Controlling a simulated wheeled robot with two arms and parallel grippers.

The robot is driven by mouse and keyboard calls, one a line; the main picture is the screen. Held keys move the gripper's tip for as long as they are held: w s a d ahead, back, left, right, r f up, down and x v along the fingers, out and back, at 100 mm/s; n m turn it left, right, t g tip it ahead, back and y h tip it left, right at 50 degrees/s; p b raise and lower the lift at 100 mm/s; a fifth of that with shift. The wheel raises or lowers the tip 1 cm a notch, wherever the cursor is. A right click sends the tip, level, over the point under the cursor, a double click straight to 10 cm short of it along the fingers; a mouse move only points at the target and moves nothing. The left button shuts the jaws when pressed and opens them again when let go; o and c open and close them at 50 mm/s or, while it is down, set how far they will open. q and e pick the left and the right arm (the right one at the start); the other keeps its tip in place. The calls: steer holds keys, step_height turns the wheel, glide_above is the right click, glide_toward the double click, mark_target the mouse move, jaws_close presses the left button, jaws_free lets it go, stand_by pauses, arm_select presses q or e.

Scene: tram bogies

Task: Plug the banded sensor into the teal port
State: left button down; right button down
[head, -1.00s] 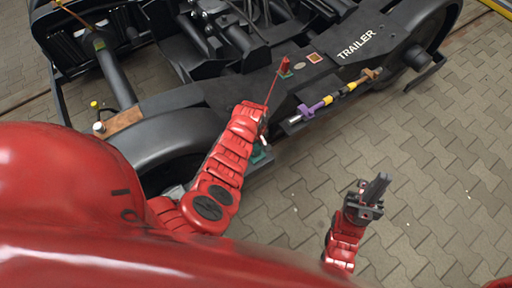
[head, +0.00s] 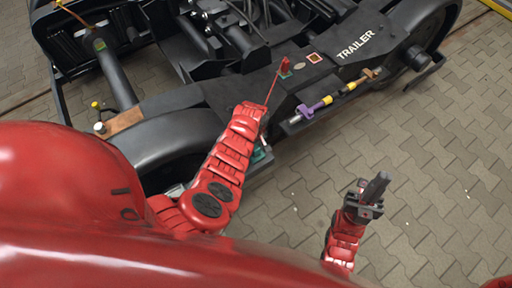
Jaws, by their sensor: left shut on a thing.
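My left gripper (head: 263,138) is at the lower side of the bogie frame, mostly hidden behind its own red wrist. It is shut on a small pale piece, mostly hidden; I cannot tell whether this is the banded sensor. A teal part (head: 261,153), possibly the teal port, shows just below the fingers; I cannot tell whether the held piece touches it. A thin red line runs from the wrist up to a red block (head: 285,66) with a teal-green base on the frame. My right gripper (head: 373,191) is over the paving, its dark fingers together and empty.
A bar with a purple clamp (head: 308,109) and yellow bands lies along the frame's outer side. The black bogie frame (head: 245,95) bears the word TRAILER. A brown block (head: 124,121) sits further left. The paving (head: 440,170) at the right is clear.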

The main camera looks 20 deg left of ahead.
arm_select(q)
steer(key=shift+f+b, duration=0.35)
steer(key=shift+f, duration=0.15)
stand_by(0.4)
steer(key=shift+c, duration=1.8)
jaws_free()
steer(key=shift+w+r, duration=0.15)
steer(key=shift+r, duration=0.35)
step_height(320, 180, up, 16)
steer(key=p, duration=0.2)
steer(key=shift+r, duration=0.25)
